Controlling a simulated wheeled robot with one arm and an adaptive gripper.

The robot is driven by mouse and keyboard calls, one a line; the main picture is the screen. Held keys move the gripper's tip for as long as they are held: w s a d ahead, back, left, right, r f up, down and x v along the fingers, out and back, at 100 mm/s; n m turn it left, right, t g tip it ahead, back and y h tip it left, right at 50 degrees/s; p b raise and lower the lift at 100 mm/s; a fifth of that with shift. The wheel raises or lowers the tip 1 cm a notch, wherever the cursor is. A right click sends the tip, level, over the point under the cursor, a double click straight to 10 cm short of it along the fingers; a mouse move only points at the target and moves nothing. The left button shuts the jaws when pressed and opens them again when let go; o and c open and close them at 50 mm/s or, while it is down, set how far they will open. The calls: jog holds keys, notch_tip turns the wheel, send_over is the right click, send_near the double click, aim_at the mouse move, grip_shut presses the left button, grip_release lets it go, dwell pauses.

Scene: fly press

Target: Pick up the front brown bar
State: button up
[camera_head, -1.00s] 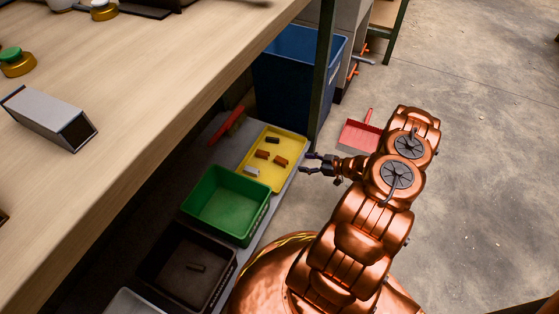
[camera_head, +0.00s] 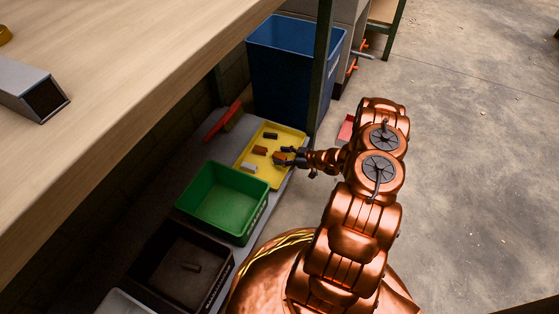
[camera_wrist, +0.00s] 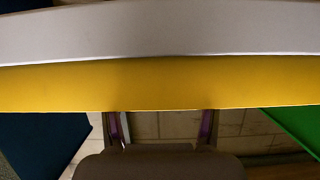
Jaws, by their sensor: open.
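The yellow tray (camera_head: 246,152) lies on the low grey shelf in the head view and holds several small bars. One brown bar (camera_head: 260,150) lies near its middle. Another, more orange-brown bar (camera_head: 280,155) lies to the right, partly hidden by my gripper (camera_head: 283,155). My gripper reaches in over the tray's right rim with its fingers open at that bar; contact cannot be told. In the wrist view, the two fingers of my gripper (camera_wrist: 162,124) stand apart below a yellow band of the tray (camera_wrist: 160,85). No bar can be clearly made out there.
A dark bar (camera_head: 270,135) and a whitish bar (camera_head: 249,168) also lie in the tray. A green bin (camera_head: 190,214) and a black bin (camera_head: 146,282) stand nearer. A blue bin (camera_head: 285,70) stands behind. The wooden tabletop (camera_head: 130,90) overhangs at left. Floor at right is open.

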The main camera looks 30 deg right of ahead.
jog(key=shift+w+a+f, duration=0.2)
jog(key=shift+w+a, duration=0.1)
jog(key=shift+w, duration=0.2)
jog(key=shift+c, duration=0.3)
grip_shut()
